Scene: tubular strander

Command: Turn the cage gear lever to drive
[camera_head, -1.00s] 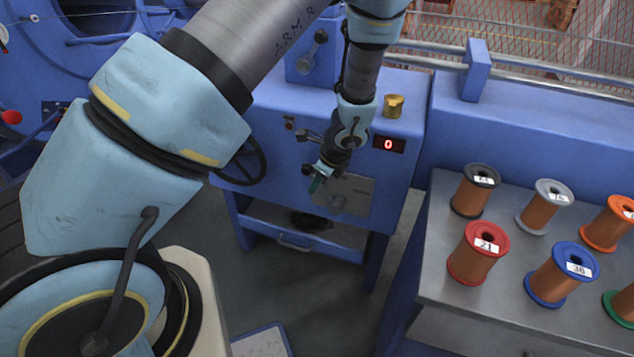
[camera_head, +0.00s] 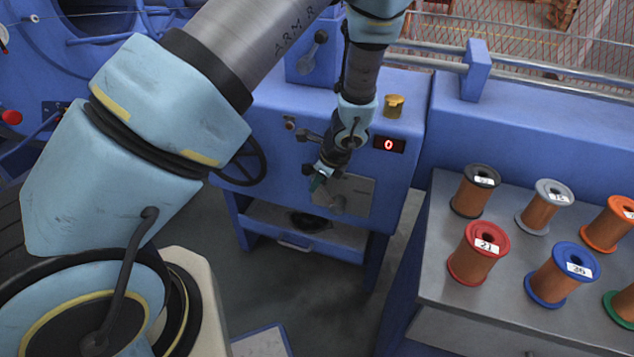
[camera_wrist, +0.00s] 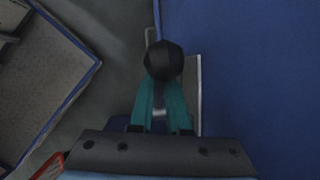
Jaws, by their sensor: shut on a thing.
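My gripper (camera_head: 317,183) is at the front of the blue machine cabinet, beside a grey plate (camera_head: 355,192). In the wrist view, the teal fingers of my gripper (camera_wrist: 162,90) are closed around a round black knob (camera_wrist: 164,60). A pale piece, apparently the lever's shaft, shows between the fingers. In the head view the knob is hidden by the gripper and wrist. A grey lever part (camera_head: 338,203) shows on the plate. I cannot read any gear marks or tell the lever's exact position.
Another lever (camera_head: 318,40) with a dark knob is on the box above. A black handwheel (camera_head: 245,162) is left of my gripper, and a red "0" display (camera_head: 389,145) is above right. A bench (camera_head: 450,285) with several wire spools stands to the right.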

